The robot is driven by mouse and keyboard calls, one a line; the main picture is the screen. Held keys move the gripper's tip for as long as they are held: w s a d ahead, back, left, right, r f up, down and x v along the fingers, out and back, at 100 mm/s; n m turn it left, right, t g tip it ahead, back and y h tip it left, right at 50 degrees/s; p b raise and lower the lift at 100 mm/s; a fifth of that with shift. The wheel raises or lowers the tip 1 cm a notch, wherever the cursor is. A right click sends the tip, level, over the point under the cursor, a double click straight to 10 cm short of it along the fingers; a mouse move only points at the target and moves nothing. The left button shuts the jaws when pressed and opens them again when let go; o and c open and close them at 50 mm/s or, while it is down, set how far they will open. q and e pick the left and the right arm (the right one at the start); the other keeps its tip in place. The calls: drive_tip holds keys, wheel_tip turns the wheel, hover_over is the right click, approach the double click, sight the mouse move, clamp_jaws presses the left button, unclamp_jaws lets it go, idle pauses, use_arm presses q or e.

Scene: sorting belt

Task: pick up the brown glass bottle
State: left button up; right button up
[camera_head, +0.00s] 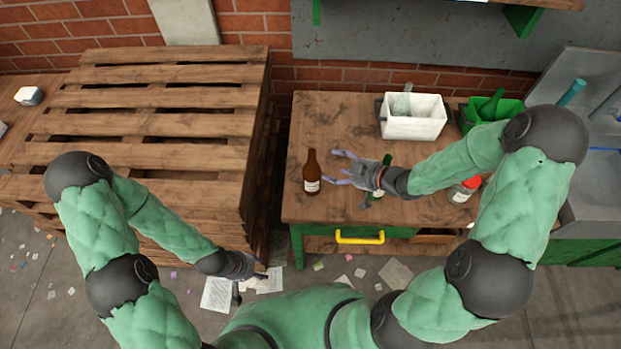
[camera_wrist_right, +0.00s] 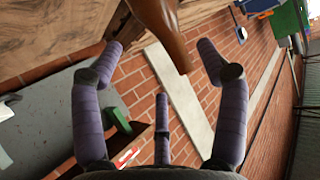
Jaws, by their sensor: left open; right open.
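The brown glass bottle (camera_head: 312,174) stands upright near the left end of the wooden table (camera_head: 345,110), with a pale label low on its body. My right gripper (camera_head: 333,167) is open and empty just to the right of it, fingers pointing at the bottle. In the right wrist view the brown bottle (camera_wrist_right: 162,22) comes in from the top, its neck between the spread fingers (camera_wrist_right: 160,58); I see no contact. My left gripper (camera_head: 245,266) hangs low beside the pallets, away from the table; its fingers are hardly visible.
A green bottle (camera_head: 387,160) is partly hidden by my right gripper. A red-lidded jar (camera_head: 464,189) stands by my right forearm. A white bin (camera_head: 413,127) holding a clear bottle and a green bin (camera_head: 468,121) stand behind. Stacked pallets (camera_head: 150,120) rise to the left.

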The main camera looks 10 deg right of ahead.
sight(318, 167)
drive_tip(key=x, duration=0.5)
drive_tip(key=b+x, duration=0.1)
drive_tip(key=x, duration=0.1)
drive_tip(key=shift+w+a+r, duration=0.2)
drive_tip(key=shift+a+r, duration=0.1)
drive_tip(key=shift+a, duration=0.05)
